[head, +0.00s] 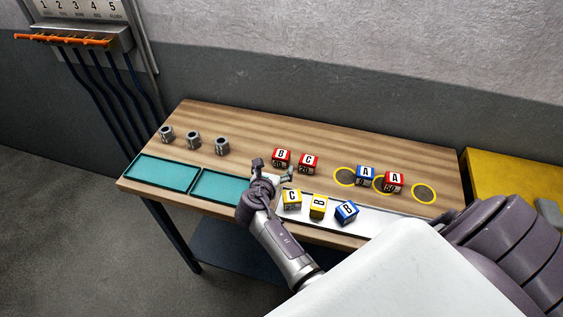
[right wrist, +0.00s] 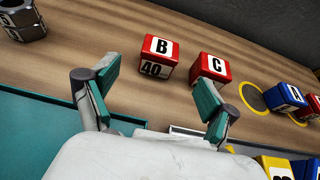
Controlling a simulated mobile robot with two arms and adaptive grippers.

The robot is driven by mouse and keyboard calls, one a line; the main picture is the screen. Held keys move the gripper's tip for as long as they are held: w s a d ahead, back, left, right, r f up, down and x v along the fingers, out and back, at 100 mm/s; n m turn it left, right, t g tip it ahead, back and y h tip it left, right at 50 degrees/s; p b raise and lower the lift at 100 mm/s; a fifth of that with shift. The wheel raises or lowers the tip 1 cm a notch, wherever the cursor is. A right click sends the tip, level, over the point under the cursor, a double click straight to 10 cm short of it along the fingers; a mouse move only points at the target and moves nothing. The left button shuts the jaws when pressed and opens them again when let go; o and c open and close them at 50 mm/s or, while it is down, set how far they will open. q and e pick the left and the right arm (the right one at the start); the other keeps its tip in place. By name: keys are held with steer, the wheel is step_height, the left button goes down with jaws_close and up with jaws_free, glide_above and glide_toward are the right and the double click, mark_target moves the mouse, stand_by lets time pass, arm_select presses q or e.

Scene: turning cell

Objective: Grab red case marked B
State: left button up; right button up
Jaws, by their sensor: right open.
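The red case marked B (head: 281,157) stands on the wooden table, just left of a red case marked C (head: 307,163). In the right wrist view, the red case B (right wrist: 158,60) shows a 40 on its front and lies ahead of the fingers, apart from them. My right gripper (head: 272,168) is near the case, on its front side. In the right wrist view, its two teal-padded fingers (right wrist: 157,92) are spread with nothing between them. My left gripper is not in view.
A blue case A (head: 366,175) and a red case A (head: 394,182) stand by yellow rings at right. Yellow cases C (head: 292,199) and B (head: 318,206) and a blue B (head: 346,211) sit on a white strip. Teal trays (head: 161,173) and metal parts (head: 193,140) are at left.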

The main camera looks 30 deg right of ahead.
mark_target(279, 160)
steer(key=b+x, duration=0.1)
steer(key=x, duration=0.2)
steer(key=shift+f, duration=0.2)
steer(key=shift+w+d+f, duration=0.1)
steer(key=shift+w+d, duration=0.1)
steer(key=shift+w+d+f+b, duration=0.1)
steer(key=shift+w+d+b, duration=0.05)
steer(key=shift+b, duration=0.25)
steer(key=b+x, duration=0.4)
steer(key=b, duration=0.1)
steer(key=shift+w+d+f, duration=0.1)
steer(key=shift+d+f, duration=0.05)
steer(key=shift+f, duration=0.25)
steer(key=shift+w+d, duration=0.1)
steer(key=shift+w, duration=0.05)
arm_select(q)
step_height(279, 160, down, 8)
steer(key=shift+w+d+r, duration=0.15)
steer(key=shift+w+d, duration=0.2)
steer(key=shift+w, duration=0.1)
arm_select(e)
steer(key=shift+r, duration=0.15)
steer(key=shift+c, duration=0.3)
steer(key=c, duration=0.5)
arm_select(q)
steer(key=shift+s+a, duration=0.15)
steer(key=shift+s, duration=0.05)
arm_select(e)
steer(key=c, duration=0.8)
